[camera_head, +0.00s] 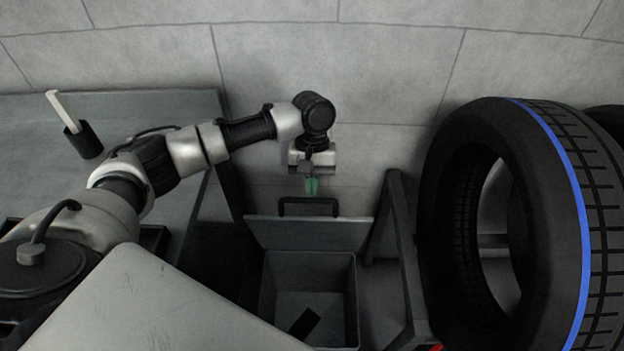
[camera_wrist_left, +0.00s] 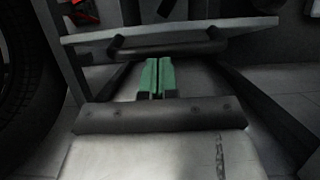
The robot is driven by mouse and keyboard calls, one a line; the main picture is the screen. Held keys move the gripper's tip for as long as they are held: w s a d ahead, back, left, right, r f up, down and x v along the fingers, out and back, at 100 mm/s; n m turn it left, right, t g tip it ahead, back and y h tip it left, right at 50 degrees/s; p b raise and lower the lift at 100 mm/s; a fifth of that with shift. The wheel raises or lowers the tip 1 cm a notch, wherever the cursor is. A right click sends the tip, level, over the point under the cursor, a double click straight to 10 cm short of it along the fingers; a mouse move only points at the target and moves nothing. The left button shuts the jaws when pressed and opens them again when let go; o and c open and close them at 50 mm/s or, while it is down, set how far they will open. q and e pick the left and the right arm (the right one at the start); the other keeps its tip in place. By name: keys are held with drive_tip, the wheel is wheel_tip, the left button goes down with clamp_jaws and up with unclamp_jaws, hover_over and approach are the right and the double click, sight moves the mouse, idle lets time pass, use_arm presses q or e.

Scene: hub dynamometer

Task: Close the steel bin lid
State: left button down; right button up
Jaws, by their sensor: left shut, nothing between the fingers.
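The steel bin (camera_head: 308,268) stands on the floor in the lower middle of the head view, with a dark piece inside. Its grey lid (camera_head: 308,234) is raised and tilted up at the back edge, with a black bar handle (camera_head: 308,201) on its top edge. My left gripper (camera_head: 312,186) hangs just above and behind the handle, green fingertips together and empty. In the left wrist view the green fingertips (camera_wrist_left: 157,66) are close to the black handle (camera_wrist_left: 168,50), with the lid edge (camera_wrist_left: 170,31) beyond it. Contact cannot be told. The right gripper is not in view.
A large black tyre (camera_head: 515,215) with a blue stripe stands on the right. A dark stand (camera_head: 402,260) is between bin and tyre. A grey bench (camera_head: 190,105) at left carries a black cup (camera_head: 83,141). A block wall (camera_head: 385,75) is behind.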

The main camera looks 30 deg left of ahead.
use_arm(q)
drive_tip(key=s+d+f+t+y+p, duration=0.1)
drive_tip(key=s+d+f+t+p, duration=0.25)
drive_tip(key=s+p, duration=0.55)
drive_tip(key=s+d+f+t+y+p, duration=0.1)
drive_tip(key=s+d+f+t+p, duration=0.2)
drive_tip(key=s+p, duration=0.6)
drive_tip(key=s+d+f+b, duration=0.2)
drive_tip(key=f+b, duration=0.3)
drive_tip(key=f, duration=0.3)
drive_tip(key=s+d+f+t+y+b, duration=0.1)
drive_tip(key=s+d+f+b, duration=0.2)
drive_tip(key=s+f+b, duration=0.2)
drive_tip(key=s+d+f+y+b, duration=0.1)
drive_tip(key=s+f+b, duration=0.3)
drive_tip(key=f, duration=0.7)
drive_tip(key=shift+d+t+b, duration=0.35)
drive_tip(key=shift+d+b, duration=0.35)
drive_tip(key=shift+b, duration=0.15)
drive_tip(key=shift+s+f, duration=0.1)
